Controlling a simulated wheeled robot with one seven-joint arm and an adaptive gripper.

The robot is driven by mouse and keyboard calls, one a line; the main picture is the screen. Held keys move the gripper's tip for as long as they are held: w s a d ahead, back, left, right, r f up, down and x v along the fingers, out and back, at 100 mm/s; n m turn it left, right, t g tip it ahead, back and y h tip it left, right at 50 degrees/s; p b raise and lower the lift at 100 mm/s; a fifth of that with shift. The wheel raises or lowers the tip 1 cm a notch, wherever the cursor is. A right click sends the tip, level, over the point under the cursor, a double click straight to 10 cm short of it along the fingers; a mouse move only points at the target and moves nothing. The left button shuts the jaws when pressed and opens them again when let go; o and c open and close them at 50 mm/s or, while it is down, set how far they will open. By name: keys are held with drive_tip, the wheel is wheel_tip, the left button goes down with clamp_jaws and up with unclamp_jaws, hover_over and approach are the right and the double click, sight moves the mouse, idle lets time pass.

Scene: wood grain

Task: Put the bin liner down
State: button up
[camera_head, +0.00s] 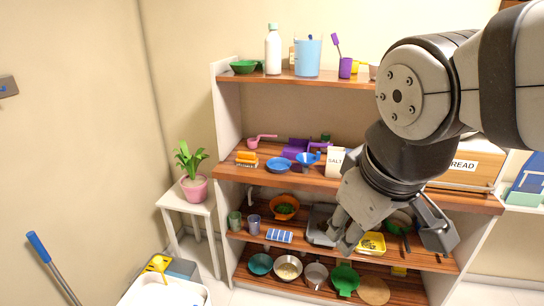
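My gripper (342,236) reaches down from the right in front of the lower middle shelf. A flat dark grey item (319,222) shows right beside the fingertips. No other thing is clearly recognisable as a bin liner.
The wooden shelf unit (285,174) is crowded with bowls, cups and boxes. A small white table (183,200) bears a potted plant (194,188).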

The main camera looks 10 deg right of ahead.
drive_tip(key=shift+s+d+r+m+t+y, duration=0.15)
drive_tip(key=shift+s+d+m, duration=0.2)
drive_tip(key=shift+s+m, duration=0.35)
drive_tip(key=shift+s+d+r+m+t+y, duration=0.1)
drive_tip(key=shift+s+d+m, duration=0.2)
drive_tip(key=shift+s+m, duration=0.4)
drive_tip(key=shift+s+d+r+m+t+y, duration=0.15)
drive_tip(key=shift+s+d+m, duration=0.3)
drive_tip(key=shift+m, duration=0.45)
drive_tip(key=shift+a, duration=0.15)
